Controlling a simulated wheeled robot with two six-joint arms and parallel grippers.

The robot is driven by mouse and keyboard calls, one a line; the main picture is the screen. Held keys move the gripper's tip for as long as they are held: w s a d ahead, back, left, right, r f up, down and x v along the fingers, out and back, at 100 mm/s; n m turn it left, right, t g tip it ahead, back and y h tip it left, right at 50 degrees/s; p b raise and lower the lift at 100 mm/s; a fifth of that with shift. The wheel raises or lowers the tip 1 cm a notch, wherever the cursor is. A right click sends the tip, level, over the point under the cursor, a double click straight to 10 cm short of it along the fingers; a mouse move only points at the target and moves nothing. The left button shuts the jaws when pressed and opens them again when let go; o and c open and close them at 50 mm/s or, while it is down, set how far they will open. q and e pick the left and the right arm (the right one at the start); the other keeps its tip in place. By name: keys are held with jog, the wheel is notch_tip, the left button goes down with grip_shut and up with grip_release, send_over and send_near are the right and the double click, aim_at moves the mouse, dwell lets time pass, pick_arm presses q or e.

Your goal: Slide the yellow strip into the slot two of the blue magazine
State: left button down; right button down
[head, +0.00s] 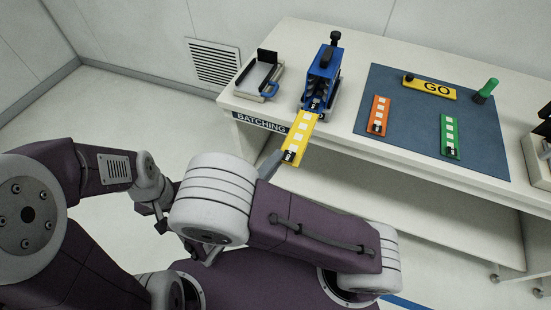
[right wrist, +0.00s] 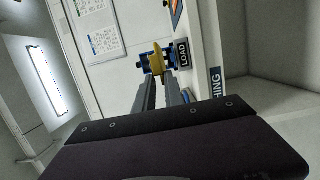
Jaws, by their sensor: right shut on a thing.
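The yellow strip (head: 301,133) has pale squares and a black tab at its near end. It points at the open front of the blue magazine (head: 322,75), a blue box with a black knob on top. The strip's far end meets the magazine's lower front; I cannot tell which slot it lines up with or how far in it is. My right gripper (head: 279,163) is shut on the strip's near end. In the right wrist view the strip (right wrist: 157,58) shows beyond the fingers, with blue magazine parts (right wrist: 145,64) behind. My left gripper (head: 158,212) is low at left, its jaws unclear.
A blue mat (head: 400,90) at right holds an orange strip (head: 377,116), a green strip (head: 450,136), a yellow GO plate (head: 430,87) and a green-handled stamp (head: 486,91). A grey-and-black fixture (head: 260,78) stands left of the magazine. The white table's (head: 350,75) front edge lies below the strip.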

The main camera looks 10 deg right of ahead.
aim_at(294, 146)
jog(key=shift+w+d, duration=0.65)
jog(key=shift+w, duration=0.35)
jog(key=shift+w+d, duration=0.65)
jog(key=shift+w, duration=0.35)
jog(key=shift+w+a+x, duration=0.15)
jog(key=shift+x, duration=0.65)
jog(key=shift+w+a+x, duration=0.1)
jog(key=shift+w+x, duration=0.05)
jog(key=shift+x, duration=0.65)
jog(key=shift+b, duration=0.3)
